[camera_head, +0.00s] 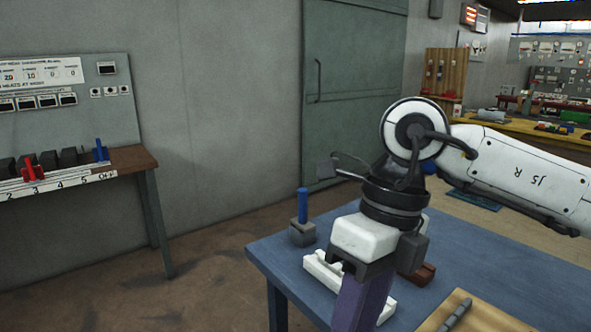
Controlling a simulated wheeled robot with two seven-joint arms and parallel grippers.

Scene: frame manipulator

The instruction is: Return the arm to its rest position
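My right arm comes in from the right, and its gripper (362,272) points down over the blue table (497,268). Its grey fingers appear shut around the top of an upright purple bar (359,303). The bar's lower end is cut off by the bottom edge of the view, so I cannot tell whether it touches anything. My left arm and gripper are not in view.
On the table are a grey block with a blue peg (302,220), a white fixture (322,268), a reddish-brown block (420,275) and a wooden board (487,318). A control panel with a shelf (126,158) stands left. Open floor lies between.

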